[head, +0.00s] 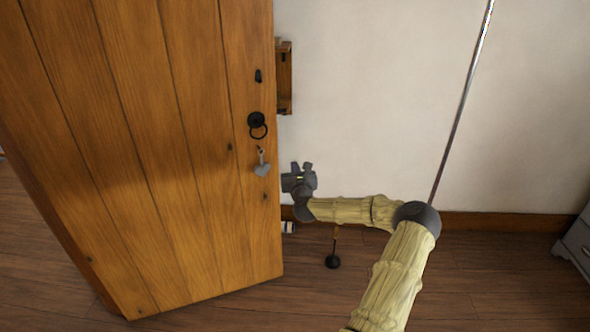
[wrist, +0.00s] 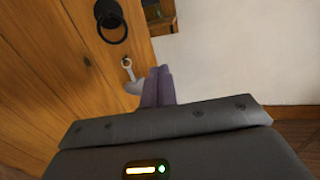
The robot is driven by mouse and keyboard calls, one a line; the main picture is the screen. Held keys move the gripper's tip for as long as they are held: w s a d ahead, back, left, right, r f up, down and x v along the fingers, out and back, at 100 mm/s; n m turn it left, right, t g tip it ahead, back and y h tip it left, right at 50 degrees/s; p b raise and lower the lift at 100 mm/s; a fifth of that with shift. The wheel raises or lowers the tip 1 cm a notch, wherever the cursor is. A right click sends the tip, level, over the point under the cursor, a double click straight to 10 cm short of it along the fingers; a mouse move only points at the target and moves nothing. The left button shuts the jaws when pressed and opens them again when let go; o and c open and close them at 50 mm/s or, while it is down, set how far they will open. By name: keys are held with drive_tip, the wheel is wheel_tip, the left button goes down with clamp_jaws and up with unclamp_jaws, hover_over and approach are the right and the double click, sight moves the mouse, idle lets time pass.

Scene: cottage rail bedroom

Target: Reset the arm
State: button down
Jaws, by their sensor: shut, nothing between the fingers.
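My arm reaches up from the bottom of the head view and bends left toward a wooden plank door. My gripper (head: 302,167) is just right of the door's edge in that view, a little apart from the hanging key by the look of it. The wrist view shows my gripper (wrist: 158,85) with its two purple-grey fingers together and nothing between them. The wooden door (head: 150,150) stands at an angle and fills the left side. It bears a black ring handle (head: 257,125) and below it a key with a grey heart-shaped tag (head: 262,168).
A small wooden frame or shelf (head: 285,80) is on the white wall (head: 380,90) behind the door's edge. A thin metal rod (head: 463,100) slants down the wall. A black-based object (head: 332,261) stands on the floor. A grey cabinet (head: 577,240) is at the far right. The floor at lower right is clear.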

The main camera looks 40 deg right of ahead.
idle(0.4)
drive_tip(key=w+a+f+n+g+y+p, duration=0.15)
drive_tip(key=a+n+y, duration=0.35)
drive_tip(key=a+n, duration=0.5)
drive_tip(key=w+a+n+y+p, duration=0.1)
drive_tip(key=w+a+n+y, duration=0.35)
drive_tip(key=a, duration=1.05)
drive_tip(key=s+a+n+g+y+p, duration=0.15)
drive_tip(key=s+a+n+g, duration=0.35)
drive_tip(key=s+a+n, duration=0.55)
drive_tip(key=s+a+r+n+g+p, duration=0.1)
drive_tip(key=s+a+r+n+g, duration=0.1)
drive_tip(key=s+n, duration=0.3)
drive_tip(key=s+a+r+n+g+h, duration=0.1)
drive_tip(key=s+r+n, duration=0.3)
drive_tip(key=s, duration=0.6)
drive_tip(key=s+a+r+n+g+p, duration=0.1)
drive_tip(key=s+a+r+n+g, duration=0.2)
drive_tip(key=s+n, duration=0.5)
drive_tip(key=shift+s+a+r+h+p, duration=0.3)
drive_tip(key=shift+a+r+h+p, duration=0.1)
drive_tip(key=shift+a+r, duration=0.1)
